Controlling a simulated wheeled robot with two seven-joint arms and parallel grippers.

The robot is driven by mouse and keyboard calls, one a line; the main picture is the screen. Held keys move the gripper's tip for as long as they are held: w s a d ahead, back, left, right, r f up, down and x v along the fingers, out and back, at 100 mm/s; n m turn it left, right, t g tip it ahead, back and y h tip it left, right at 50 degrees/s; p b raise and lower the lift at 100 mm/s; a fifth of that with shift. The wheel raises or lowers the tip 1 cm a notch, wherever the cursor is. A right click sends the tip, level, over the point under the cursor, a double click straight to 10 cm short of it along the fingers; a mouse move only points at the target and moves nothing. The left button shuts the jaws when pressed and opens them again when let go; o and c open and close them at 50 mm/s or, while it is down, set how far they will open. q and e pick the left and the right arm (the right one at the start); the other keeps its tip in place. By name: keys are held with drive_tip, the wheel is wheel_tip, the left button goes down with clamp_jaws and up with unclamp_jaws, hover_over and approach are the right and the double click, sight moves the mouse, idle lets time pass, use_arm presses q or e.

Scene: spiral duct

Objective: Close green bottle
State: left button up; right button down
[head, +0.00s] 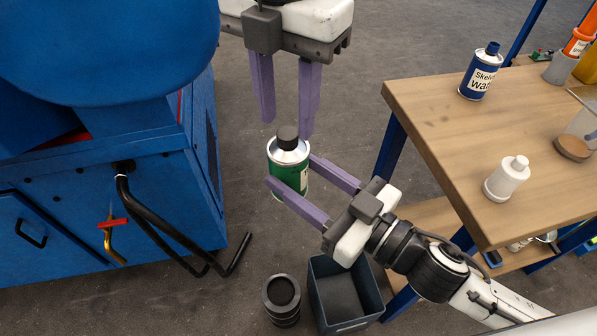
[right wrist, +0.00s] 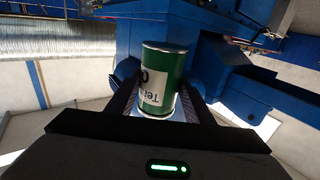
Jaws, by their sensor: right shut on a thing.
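The green bottle (head: 288,172) is a can with a silver top and a white label. It is held upright in the air left of the table. A black cap (head: 287,137) sits on its top; I cannot tell whether it is tight. My right gripper (head: 291,170) is shut on the bottle's body, one finger on each side. In the right wrist view the bottle (right wrist: 160,80) appears between the fingers with its label upside down. My left gripper (head: 286,127) is open and points down, its fingertips apart on either side of the cap, with visible gaps.
A wooden table (head: 430,110) at right holds a blue bottle (head: 481,72), a white bottle (head: 507,180) and other items. A blue machine (head: 180,210) with a black hose stands at left. A dark bin (head: 343,290) and a black cylinder (head: 282,300) are on the floor.

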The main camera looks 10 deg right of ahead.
use_arm(q)
drive_tip(key=shift+f, duration=1.2)
clamp_jaws()
drive_tip(key=shift+m, duration=0.9)
drive_tip(key=shift+o, duration=0.7)
unclamp_jaws()
drive_tip(key=shift+r, duration=0.1)
wheel_tip(320, 180, up, 12)
